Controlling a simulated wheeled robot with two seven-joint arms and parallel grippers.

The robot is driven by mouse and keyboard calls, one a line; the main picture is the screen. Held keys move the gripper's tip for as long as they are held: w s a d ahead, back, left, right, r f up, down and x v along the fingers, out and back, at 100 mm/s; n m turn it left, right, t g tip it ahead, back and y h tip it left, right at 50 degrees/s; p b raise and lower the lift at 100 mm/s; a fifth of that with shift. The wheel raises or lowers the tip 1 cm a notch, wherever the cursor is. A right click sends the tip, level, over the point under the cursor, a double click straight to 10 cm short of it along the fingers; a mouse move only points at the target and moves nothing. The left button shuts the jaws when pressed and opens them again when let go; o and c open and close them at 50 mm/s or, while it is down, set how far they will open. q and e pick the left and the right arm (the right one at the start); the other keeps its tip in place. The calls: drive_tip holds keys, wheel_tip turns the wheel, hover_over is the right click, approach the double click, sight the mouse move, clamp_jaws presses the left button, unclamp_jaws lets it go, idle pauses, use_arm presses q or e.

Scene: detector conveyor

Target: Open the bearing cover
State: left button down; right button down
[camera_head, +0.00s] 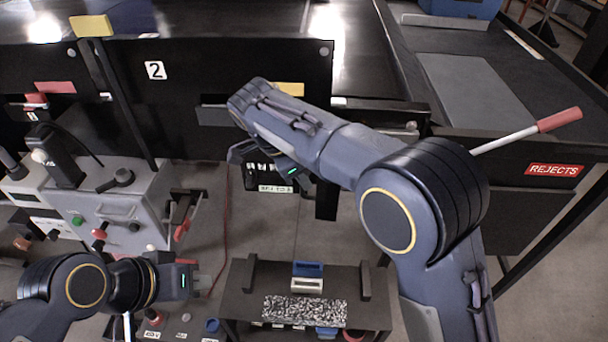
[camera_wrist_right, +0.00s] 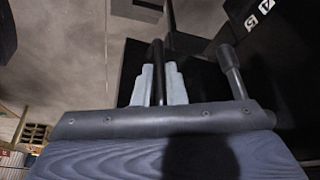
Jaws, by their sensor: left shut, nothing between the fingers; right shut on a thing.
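My right arm reaches across to the black conveyor side panel marked 2 (camera_head: 155,70). My right gripper (camera_wrist_right: 157,84) is shut on a dark upright bar (camera_wrist_right: 158,58), with a pale finger on each side of it. In the head view my own wrist hides these fingertips and the bar. A dark grey plate (camera_head: 213,116) on the panel is partly covered by my right wrist; I cannot tell whether it is the bearing cover. My left gripper (camera_head: 203,280) is shut and empty, beside the grey control box and apart from the panel.
The grey control box (camera_head: 125,205) with knobs stands at the left. A low dark bench (camera_head: 245,305) holds small parts in front. A dark lever (camera_wrist_right: 231,72) stands beside my right fingers. A red-handled rod (camera_head: 545,125) sticks out near the REJECTS label (camera_head: 555,170).

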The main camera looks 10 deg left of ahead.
drive_tip(key=shift+w+d+r, duration=0.1)
drive_tip(key=shift+r, duration=0.05)
drive_tip(key=c, duration=1.5)
unclamp_jaws()
drive_tip(key=shift+r, duration=0.15)
drive_tip(key=v, duration=0.7)
drive_tip(key=shift+r, duration=0.1)
